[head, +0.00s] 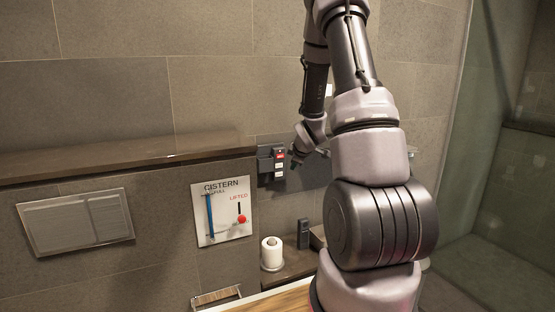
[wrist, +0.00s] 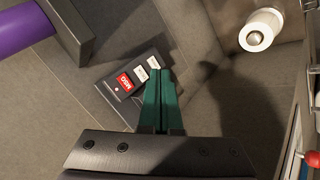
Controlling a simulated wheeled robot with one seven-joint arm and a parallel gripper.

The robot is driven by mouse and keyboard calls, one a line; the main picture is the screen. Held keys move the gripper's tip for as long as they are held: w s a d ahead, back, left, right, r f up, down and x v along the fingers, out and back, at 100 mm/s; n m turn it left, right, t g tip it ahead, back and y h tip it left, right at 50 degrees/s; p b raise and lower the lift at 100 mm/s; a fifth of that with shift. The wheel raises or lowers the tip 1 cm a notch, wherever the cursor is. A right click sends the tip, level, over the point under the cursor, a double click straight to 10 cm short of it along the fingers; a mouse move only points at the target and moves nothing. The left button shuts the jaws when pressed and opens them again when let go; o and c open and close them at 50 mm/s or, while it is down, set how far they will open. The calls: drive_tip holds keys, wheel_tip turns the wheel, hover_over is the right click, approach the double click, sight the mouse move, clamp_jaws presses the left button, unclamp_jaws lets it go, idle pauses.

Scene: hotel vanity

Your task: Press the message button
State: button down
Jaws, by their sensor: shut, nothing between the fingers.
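A dark panel (wrist: 112,92) carries a red button marked MSG (wrist: 124,82) and two pale buttons (wrist: 146,67) in a row. In the head view the panel (head: 264,166) is on the wall at the end of the ledge, with the red button (head: 279,153) showing. My gripper (wrist: 160,72) has green fingers that are shut and empty. In the wrist view its tips overlap the panel's edge by the pale buttons, right of the red button. I cannot tell whether they touch the panel. In the head view my arm reaches close to the panel's right side.
A toilet roll (head: 272,252) and a dark handset-like object (head: 303,233) stand below the panel. A cistern sign (head: 222,212) with a red knob (head: 242,219) and a flush plate (head: 76,221) are to the left. A purple cylinder (wrist: 22,25) shows in the wrist view.

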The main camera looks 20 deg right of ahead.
sight(284, 157)
drive_tip(key=shift+w+a, duration=0.15)
drive_tip(key=shift+w, duration=4.25)
drive_tip(key=shift+w, duration=0.15)
drive_tip(key=shift+w, duration=0.3)
drive_tip(key=shift+w, duration=0.35)
drive_tip(key=shift+s+r, duration=0.1)
drive_tip(key=shift+s, duration=0.7)
drive_tip(key=shift+s, duration=2.5)
